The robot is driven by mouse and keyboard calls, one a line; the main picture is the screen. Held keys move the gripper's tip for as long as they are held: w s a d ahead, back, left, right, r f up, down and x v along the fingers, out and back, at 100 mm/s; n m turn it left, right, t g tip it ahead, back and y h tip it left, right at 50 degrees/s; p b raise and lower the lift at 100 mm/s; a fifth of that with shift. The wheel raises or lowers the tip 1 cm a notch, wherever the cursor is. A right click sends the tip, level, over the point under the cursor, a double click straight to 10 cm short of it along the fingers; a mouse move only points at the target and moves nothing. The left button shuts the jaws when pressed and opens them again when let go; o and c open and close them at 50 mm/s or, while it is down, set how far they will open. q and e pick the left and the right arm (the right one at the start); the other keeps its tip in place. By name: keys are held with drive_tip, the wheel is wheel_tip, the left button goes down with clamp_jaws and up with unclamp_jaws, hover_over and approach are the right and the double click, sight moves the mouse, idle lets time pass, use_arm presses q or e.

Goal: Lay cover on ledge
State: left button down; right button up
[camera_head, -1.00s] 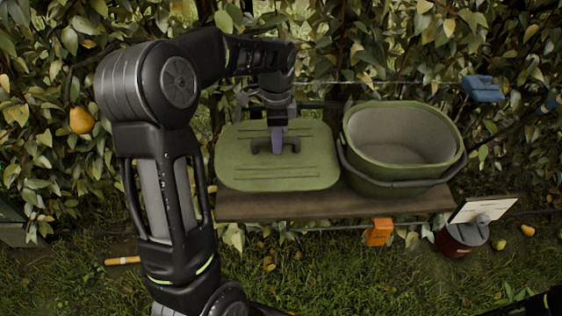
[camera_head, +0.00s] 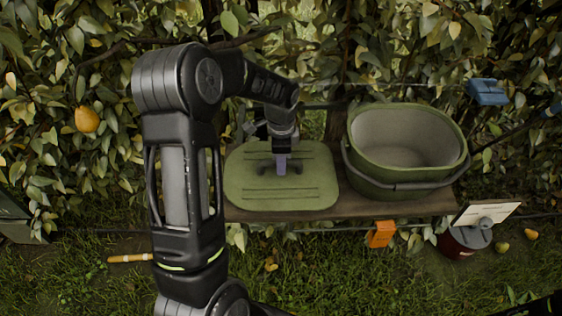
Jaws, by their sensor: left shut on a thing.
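The green cover (camera_head: 290,198) is a flat rounded lid with ridges and a dark handle in its middle. It lies over the left part of the brown wooden ledge (camera_head: 400,208), level; whether it touches the wood I cannot tell. My left gripper (camera_head: 281,166) points down at the middle of the cover and is shut on its handle. The fingertips are partly hidden by the gripper body. My right gripper does not show; only a dark bit of my own arm is at the bottom right corner.
A green bucket (camera_head: 366,178) with a grey inside stands open on the right of the ledge, close to the cover. An orange tag (camera_head: 380,234) hangs below the ledge. A dark red can (camera_head: 462,243) stands on the grass at right.

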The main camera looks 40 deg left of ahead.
use_arm(q)
drive_tip(key=shift+f, duration=0.15)
drive_tip(key=c, duration=1.3)
unclamp_jaws()
wheel_tip(320, 180, up, 12)
drive_tip(key=shift+r, duration=0.2)
